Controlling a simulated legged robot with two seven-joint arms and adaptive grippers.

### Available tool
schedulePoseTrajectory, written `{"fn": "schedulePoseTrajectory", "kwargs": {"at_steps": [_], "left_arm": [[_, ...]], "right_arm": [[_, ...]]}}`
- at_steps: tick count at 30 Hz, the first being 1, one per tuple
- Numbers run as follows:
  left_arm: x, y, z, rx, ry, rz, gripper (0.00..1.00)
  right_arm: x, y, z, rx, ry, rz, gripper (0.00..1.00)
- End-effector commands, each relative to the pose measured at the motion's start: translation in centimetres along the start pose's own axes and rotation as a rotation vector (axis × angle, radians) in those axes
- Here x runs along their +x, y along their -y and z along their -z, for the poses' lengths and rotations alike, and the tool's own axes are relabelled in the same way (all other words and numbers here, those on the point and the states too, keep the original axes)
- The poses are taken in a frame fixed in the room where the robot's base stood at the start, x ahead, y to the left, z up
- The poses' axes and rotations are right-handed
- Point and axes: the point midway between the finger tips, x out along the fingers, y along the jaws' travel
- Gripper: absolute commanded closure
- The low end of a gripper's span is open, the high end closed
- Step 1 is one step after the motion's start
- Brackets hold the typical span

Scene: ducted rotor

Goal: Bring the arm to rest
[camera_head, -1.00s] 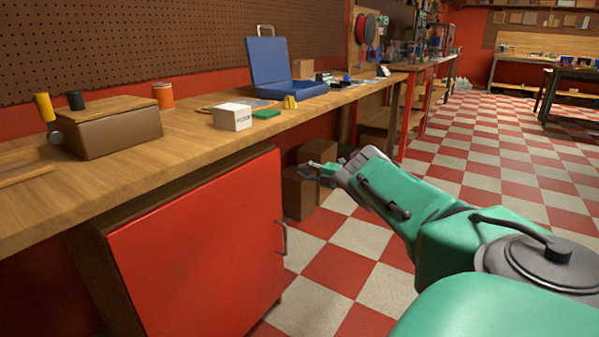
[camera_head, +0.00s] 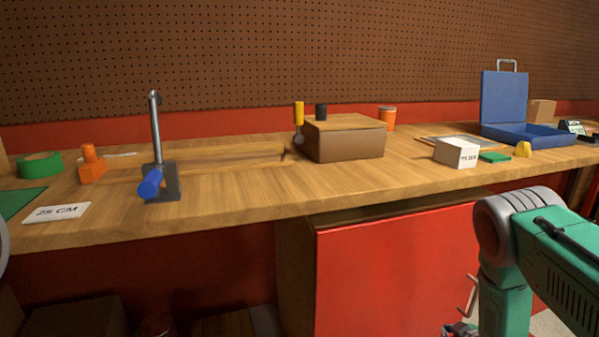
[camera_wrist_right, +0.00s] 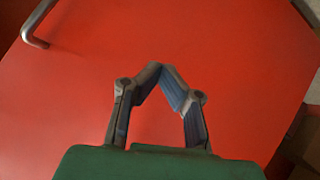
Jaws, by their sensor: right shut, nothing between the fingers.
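My right arm (camera_head: 555,260) is green and grey and bends downward at the lower right of the head view. My right gripper (camera_head: 460,329) is low, at the bottom edge, beside the red cabinet door (camera_head: 390,270), and only partly seen. In the wrist view the right gripper (camera_wrist_right: 161,67) has its fingertips together with nothing between them. The red door (camera_wrist_right: 230,65) fills most of that view behind the fingers. My left gripper is not seen.
A wooden workbench (camera_head: 235,200) runs across above the cabinet. It bears a brown box (camera_head: 345,143), a blue case (camera_head: 503,105), a white block (camera_head: 456,153) and a stand with a blue part (camera_head: 157,150). The door's metal handle (camera_wrist_right: 30,25) is near the gripper.

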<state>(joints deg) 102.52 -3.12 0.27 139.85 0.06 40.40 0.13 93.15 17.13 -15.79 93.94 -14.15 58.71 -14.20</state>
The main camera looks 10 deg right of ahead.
Motion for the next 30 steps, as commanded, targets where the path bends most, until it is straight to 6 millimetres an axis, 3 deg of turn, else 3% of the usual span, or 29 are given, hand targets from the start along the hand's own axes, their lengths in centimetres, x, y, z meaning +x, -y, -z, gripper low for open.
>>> {"fn": "schedulePoseTrajectory", "kwargs": {"at_steps": [1, 6, 9, 13, 18, 20, 21, 30], "left_arm": [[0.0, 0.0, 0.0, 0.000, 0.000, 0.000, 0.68], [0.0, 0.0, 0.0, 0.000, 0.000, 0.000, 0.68], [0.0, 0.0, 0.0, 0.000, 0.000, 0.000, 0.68], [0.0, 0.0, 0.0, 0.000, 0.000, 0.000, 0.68], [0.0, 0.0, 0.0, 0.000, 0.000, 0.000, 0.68], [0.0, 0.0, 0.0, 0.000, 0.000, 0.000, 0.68], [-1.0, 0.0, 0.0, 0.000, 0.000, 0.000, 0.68], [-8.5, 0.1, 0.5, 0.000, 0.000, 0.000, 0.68]], "right_arm": [[-1.6, 3.7, -0.6, 0.050, 0.066, 0.050, 1.00], [-9.1, 14.1, -3.2, 0.184, 0.309, 0.195, 1.00], [-14.3, 18.5, -4.6, 0.226, 0.446, 0.260, 1.00], [-20.7, 22.2, -6.0, 0.251, 0.601, 0.320, 1.00], [-28.3, 24.7, -7.7, 0.252, 0.776, 0.368, 1.00], [-31.0, 25.2, -8.1, 0.246, 0.834, 0.380, 1.00], [-31.9, 24.8, -7.5, 0.249, 0.844, 0.379, 1.00], [-35.8, 21.5, -2.2, 0.251, 0.835, 0.378, 1.00]]}}
